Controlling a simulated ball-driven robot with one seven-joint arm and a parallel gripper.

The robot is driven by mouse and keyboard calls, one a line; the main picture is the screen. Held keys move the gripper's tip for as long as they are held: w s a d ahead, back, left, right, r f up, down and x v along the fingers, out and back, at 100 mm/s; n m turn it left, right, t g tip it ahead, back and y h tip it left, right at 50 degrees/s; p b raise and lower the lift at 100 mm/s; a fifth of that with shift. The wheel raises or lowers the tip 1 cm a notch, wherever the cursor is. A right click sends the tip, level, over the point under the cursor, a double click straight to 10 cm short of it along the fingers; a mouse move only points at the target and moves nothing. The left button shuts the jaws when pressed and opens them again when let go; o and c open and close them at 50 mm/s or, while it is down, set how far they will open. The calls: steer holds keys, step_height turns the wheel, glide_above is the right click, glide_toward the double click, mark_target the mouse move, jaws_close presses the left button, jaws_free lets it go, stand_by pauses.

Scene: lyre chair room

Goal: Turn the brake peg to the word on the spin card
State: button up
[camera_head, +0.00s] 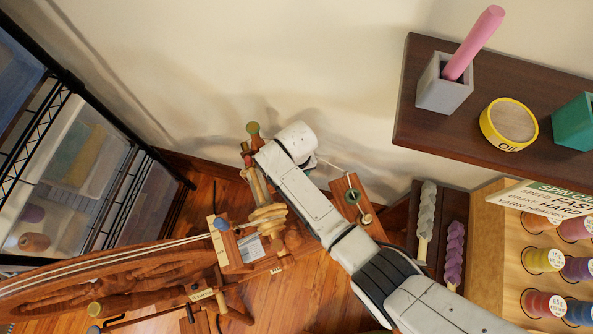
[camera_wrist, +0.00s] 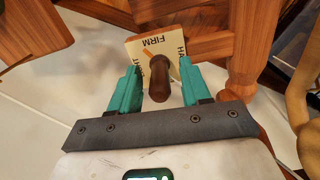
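The brake peg (camera_wrist: 159,80) is a dark brown, rounded peg in the middle of the wrist view. It stands in front of a cream dial plate (camera_wrist: 138,50) lettered FIRM, HA… and a partly hidden word ending in NT. A small orange pointer (camera_wrist: 148,52) shows near FIRM. My gripper (camera_wrist: 160,68) is open, with one teal finger on each side of the peg and visible gaps to it. The spin card (camera_head: 545,198) is at the right, tilted and cut off; FAST and HARD seem readable.
The wooden spinning wheel (camera_head: 110,275) fills the lower left. A dark shelf (camera_head: 430,125) at upper right holds a grey cup (camera_head: 445,90) and a yellow tin (camera_head: 508,124). A spool rack (camera_head: 510,250) stands at lower right. A wire rack (camera_head: 60,150) stands left.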

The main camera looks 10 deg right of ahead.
step_height(320, 180, up, 11)
steer(key=shift+f+p, duration=0.15)
steer(key=shift+p, duration=0.55)
steer(key=shift+s+d, duration=0.1)
stand_by(0.4)
